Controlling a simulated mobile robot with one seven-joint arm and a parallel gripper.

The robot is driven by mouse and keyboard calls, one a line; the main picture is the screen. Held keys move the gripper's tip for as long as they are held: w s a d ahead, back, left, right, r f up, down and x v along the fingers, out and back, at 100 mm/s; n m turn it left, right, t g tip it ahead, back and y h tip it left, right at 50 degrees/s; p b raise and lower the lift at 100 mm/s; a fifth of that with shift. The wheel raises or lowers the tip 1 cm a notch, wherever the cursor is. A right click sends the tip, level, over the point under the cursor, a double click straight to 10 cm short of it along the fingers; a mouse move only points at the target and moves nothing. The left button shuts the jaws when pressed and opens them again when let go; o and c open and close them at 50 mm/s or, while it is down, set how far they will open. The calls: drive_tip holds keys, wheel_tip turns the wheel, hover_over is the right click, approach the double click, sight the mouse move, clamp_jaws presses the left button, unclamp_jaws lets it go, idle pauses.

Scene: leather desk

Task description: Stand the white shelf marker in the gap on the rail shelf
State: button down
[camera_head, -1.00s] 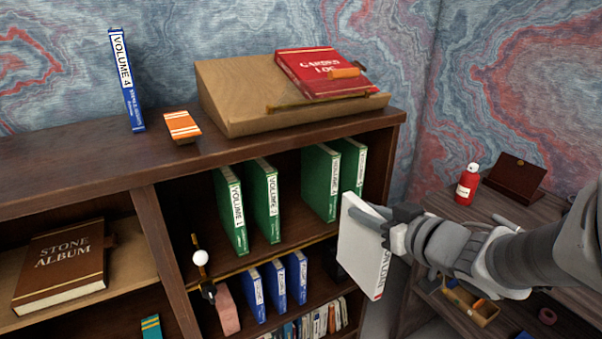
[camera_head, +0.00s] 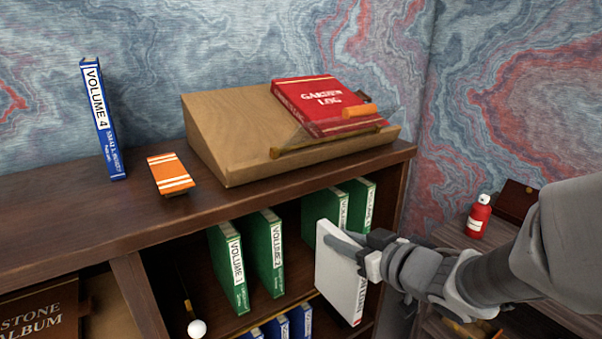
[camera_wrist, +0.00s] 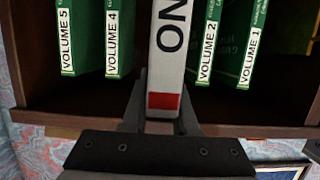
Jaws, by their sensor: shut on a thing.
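The white shelf marker (camera_head: 339,283) is upright in my gripper (camera_head: 372,252), in front of the right-hand green books in the head view. In the wrist view the marker (camera_wrist: 171,65), with black letters and a red end band, stands between both fingers (camera_wrist: 162,112). My gripper is shut on it. The rail shelf (camera_head: 262,302) holds green volumes: Volume 1 (camera_head: 229,268) and Volume 2 (camera_head: 264,252) at left, two more (camera_head: 357,200) at right. The gap (camera_head: 294,245) lies between these pairs. In the wrist view the marker lines up between Volume 4 (camera_wrist: 118,40) and Volume 2 (camera_wrist: 208,45).
A blue Volume 4 (camera_head: 103,120), an orange block (camera_head: 169,174) and a sloped stand (camera_head: 228,130) with the red Garden Log (camera_head: 325,105) are on the cabinet top. Blue books (camera_head: 300,320) stand below the shelf. A red bottle (camera_head: 479,216) stands at right.

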drive_tip(key=p, duration=0.1)
drive_tip(key=w+a+p, duration=0.1)
drive_tip(key=p, duration=0.1)
drive_tip(key=shift+w+r+p, duration=0.2)
drive_tip(key=shift+r+p, duration=0.1)
drive_tip(key=r+x, duration=0.2)
drive_tip(key=x, duration=1.3)
drive_tip(key=shift+w+a+b, duration=0.3)
drive_tip(key=shift+w+b, duration=0.15)
drive_tip(key=shift+f, duration=0.15)
drive_tip(key=c, duration=0.7)
unclamp_jaws()
